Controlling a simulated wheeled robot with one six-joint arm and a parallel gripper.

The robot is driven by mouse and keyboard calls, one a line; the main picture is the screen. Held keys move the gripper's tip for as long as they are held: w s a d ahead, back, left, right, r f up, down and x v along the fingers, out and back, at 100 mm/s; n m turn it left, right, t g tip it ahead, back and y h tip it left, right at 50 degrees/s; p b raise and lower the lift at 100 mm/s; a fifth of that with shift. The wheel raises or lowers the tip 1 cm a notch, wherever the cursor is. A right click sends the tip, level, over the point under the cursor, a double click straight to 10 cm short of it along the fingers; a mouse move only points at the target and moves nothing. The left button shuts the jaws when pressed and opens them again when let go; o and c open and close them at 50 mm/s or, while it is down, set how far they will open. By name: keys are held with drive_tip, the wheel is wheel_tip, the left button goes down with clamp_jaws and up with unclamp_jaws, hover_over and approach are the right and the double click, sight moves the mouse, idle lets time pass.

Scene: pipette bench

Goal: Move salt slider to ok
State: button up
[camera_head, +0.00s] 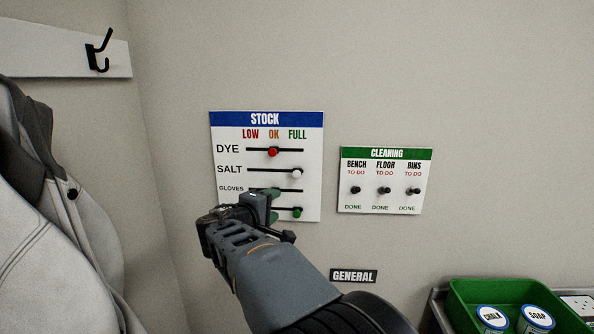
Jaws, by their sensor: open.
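The white STOCK board (235,196) with a blue header hangs on the wall, with columns LOW, OK and FULL. The salt slider (297,171), a pale knob on the SALT row, stands at the right end of its track, under FULL. The red dye slider (272,151) stands under OK. My gripper (272,203) is open in front of the lower part of the board, below and left of the salt slider and apart from it. It hides part of the gloves row and the lowest row's label. The gloves knob cannot be made out clearly.
A green knob (297,213) sits at the right on the lowest row. A CLEANING board (385,205) with several dark knobs hangs to the right. A coat (50,215) hangs at left. A green bin (465,292) with labelled containers stands lower right. The wall above is clear.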

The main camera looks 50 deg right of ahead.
sight(295, 176)
drive_tip(key=shift+h, duration=0.7)
drive_tip(key=r+p+x, duration=0.1)
drive_tip(key=x, duration=0.4)
drive_tip(key=r+p+x, duration=0.1)
drive_tip(key=p+x, duration=0.1)
drive_tip(key=x, duration=0.3)
drive_tip(key=w+p+x, duration=0.1)
drive_tip(key=p+x, duration=0.1)
drive_tip(key=x, duration=0.3)
drive_tip(key=shift+r, duration=0.4)
drive_tip(key=shift+c, duration=0.2)
clamp_jaws()
